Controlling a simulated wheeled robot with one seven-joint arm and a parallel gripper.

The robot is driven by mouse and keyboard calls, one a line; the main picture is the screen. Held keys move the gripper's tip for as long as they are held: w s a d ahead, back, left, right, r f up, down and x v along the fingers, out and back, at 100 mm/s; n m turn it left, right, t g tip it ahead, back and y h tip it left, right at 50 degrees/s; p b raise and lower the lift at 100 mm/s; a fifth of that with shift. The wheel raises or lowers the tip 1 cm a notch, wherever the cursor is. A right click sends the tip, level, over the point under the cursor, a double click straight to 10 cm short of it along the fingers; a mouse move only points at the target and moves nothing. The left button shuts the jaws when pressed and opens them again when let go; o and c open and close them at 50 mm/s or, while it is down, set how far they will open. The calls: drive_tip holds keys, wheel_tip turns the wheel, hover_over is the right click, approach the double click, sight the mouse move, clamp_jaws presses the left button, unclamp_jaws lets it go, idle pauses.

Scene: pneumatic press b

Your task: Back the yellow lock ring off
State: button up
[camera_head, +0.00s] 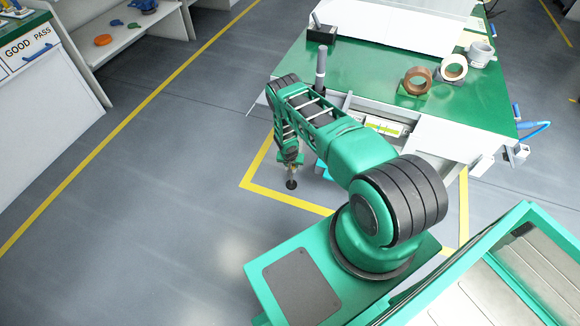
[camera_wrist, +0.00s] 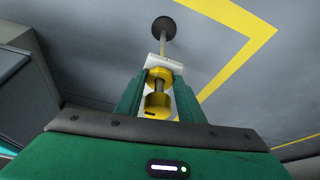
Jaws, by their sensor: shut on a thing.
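My gripper (camera_wrist: 160,78) points away from the wrist camera, its two green fingers on either side of a yellow part. The yellow lock ring (camera_wrist: 159,75) sits between the fingertips, and the gripper is shut on it. A second yellow piece (camera_wrist: 157,106) shows nearer the camera, joined by a narrower dark neck. A pale block (camera_wrist: 165,63) lies just beyond the fingertips. A thin rod runs from there to a round dark disc (camera_wrist: 164,29). In the head view my gripper (camera_head: 290,160) is low beside the bench, with the dark disc (camera_head: 291,184) below it; the ring's contact is too small to judge there.
The green-topped bench (camera_head: 370,65) stands right of the gripper, with tape rolls (camera_head: 417,81), a mug (camera_head: 481,54) and a grey upright cylinder (camera_head: 321,65). Yellow floor tape (camera_head: 285,199) runs around it. The floor to the left is clear up to a shelf unit (camera_head: 120,45).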

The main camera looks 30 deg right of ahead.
drive_tip(key=shift+s+d+n+t, duration=0.1)
drive_tip(key=shift+d+n+t, duration=0.15)
drive_tip(key=shift+n, duration=0.55)
drive_tip(key=o, duration=1.1)
drive_tip(key=shift+a+y, duration=0.1)
drive_tip(key=shift+y, duration=0.2)
drive_tip(key=shift+s+a+r, duration=0.1)
drive_tip(key=shift+r, duration=0.45)
drive_tip(key=shift+v, duration=3.1)
